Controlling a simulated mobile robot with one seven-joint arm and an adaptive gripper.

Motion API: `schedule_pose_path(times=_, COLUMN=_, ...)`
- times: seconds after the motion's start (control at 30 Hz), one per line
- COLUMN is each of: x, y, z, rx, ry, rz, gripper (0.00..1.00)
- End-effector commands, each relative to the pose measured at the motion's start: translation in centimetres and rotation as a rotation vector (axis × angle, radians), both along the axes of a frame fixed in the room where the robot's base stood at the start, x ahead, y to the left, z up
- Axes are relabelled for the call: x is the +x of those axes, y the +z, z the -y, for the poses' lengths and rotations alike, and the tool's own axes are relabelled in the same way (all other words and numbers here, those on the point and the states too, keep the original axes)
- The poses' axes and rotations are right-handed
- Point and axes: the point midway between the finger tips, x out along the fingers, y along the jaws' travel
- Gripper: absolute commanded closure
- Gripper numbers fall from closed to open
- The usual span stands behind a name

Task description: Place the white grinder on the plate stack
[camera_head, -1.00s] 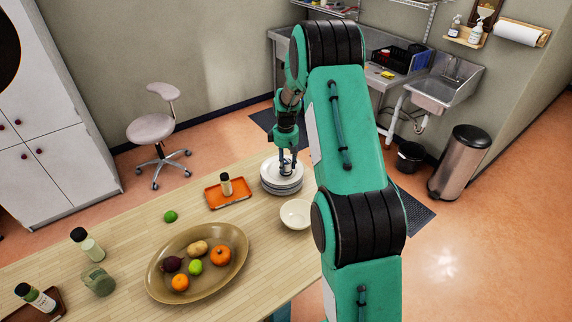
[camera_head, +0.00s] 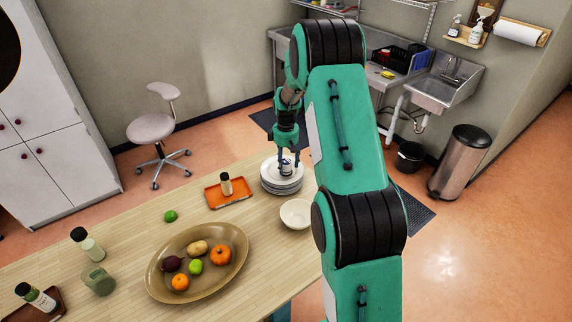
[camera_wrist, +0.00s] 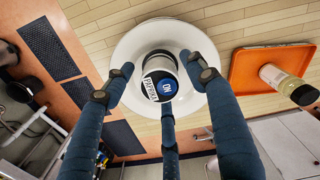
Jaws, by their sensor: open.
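The white grinder (camera_wrist: 159,76) has a black and blue label and stands on the plate stack. In the wrist view I look down on its top. The stack of white plates (camera_head: 281,189) is on the wooden table; its rim also shows around the grinder in the wrist view (camera_wrist: 128,50). My gripper (camera_head: 287,168) is over the stack, fingers pointing down. Its dark blue fingers are open around the grinder, on both sides and below it in the wrist view. The fingers partly hide the grinder in the head view.
An orange tray (camera_head: 212,201) with a bottle (camera_head: 226,184) is left of the stack. A cream bowl (camera_head: 297,214) is close in front of it. A wide brown platter (camera_head: 236,264) of fruit and vegetables and a lime (camera_head: 170,216) are further left. Bare tabletop lies between them.

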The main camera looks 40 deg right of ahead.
Motion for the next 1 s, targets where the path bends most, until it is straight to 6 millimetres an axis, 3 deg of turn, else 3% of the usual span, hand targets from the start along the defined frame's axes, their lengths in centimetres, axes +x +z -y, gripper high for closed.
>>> schedule_pose_path(times=0.6, x=0.0, y=9.0, z=0.0, rx=-0.001, ry=0.0, rz=0.003, gripper=0.44)
schedule_pose_path(times=0.8, x=0.0, y=11.0, z=-0.1, rx=0.0, ry=0.0, rz=0.001, gripper=0.44)
schedule_pose_path(times=1.0, x=0.0, y=11.6, z=-0.1, rx=0.0, ry=0.0, rz=0.0, gripper=0.44)
